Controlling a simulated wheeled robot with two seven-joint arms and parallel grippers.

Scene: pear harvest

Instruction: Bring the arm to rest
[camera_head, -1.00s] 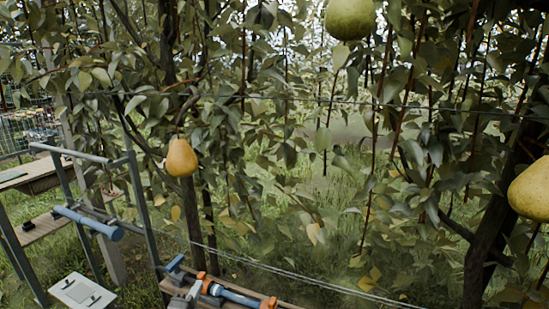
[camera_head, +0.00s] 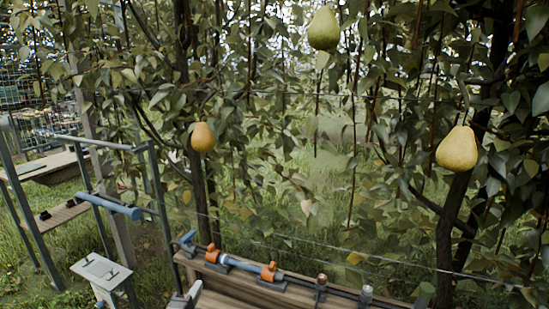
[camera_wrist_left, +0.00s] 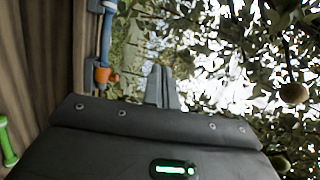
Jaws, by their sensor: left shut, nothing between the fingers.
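My left gripper (camera_wrist_left: 161,87) shows in the left wrist view with its two grey fingers together and nothing between them. It points away from the wrist, with the foliage to its right and wooden boards to its left. In the head view I cannot clearly make out its fingers; a small pale grey piece at the bottom edge may be part of that arm. My right gripper is not in view. Three pears hang in the trees: a yellow one (camera_head: 457,149), a green one (camera_head: 323,29) and an orange-yellow one (camera_head: 203,137).
A wooden bench (camera_head: 245,287) at the bottom carries a blue and orange tool (camera_head: 268,272). A metal frame (camera_head: 165,215) with a blue roller (camera_head: 110,206) and a pale plate (camera_head: 101,271) stand at the left. Wires cross before the trees.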

